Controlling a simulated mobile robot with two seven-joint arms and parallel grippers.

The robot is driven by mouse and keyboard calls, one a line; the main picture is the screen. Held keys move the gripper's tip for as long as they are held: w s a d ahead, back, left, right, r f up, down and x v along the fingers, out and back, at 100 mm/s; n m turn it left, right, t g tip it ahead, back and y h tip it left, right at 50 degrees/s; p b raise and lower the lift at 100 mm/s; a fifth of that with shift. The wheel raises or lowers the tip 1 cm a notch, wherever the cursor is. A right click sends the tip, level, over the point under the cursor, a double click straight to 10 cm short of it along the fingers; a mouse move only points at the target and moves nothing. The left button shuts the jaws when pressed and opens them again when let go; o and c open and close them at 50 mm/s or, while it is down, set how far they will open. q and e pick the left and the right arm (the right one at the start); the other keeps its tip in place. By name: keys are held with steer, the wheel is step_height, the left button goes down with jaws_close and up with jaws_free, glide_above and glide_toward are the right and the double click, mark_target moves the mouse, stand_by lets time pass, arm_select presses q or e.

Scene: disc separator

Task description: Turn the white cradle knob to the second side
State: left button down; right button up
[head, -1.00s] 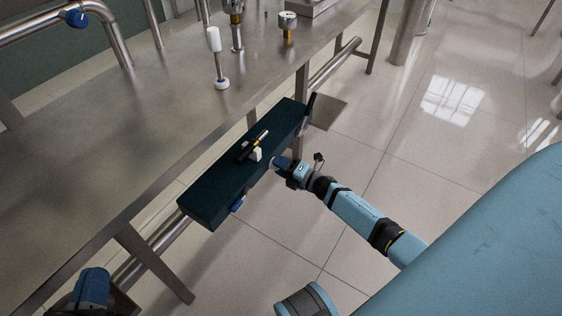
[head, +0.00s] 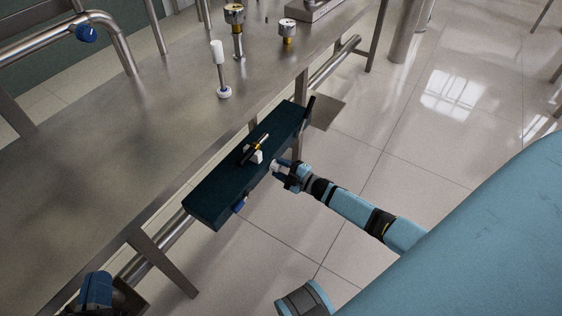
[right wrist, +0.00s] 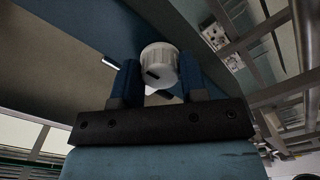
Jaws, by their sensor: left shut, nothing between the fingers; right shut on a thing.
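The white cradle knob (right wrist: 159,62) is a round ribbed cap with a dark mark on its face. In the head view the knob (head: 276,167) shows as a small white spot by the front side of the long dark teal cradle box (head: 215,200). My right gripper (head: 283,170) is shut on the knob; in the right wrist view its two blue fingers (right wrist: 158,80) stand on either side of it. My left gripper (head: 96,290) is at the bottom left, away from the box, shut and empty; its fingertips are hard to make out.
On the box sits a white block (head: 252,154) with a black and gold rod (head: 257,148). A blue knob (head: 239,206) is on the box's front. The steel table (head: 130,150) carries a white-topped post (head: 220,70) and gauges. The floor at right is clear.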

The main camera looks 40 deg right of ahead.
arm_select(q)
steer(key=shift+a+f, duration=0.15)
steer(key=shift+f, duration=0.15)
arm_select(e)
steer(key=shift+m, duration=0.4)
arm_select(q)
steer(key=shift+f, duration=0.15)
arm_select(e)
steer(key=o, duration=0.9)
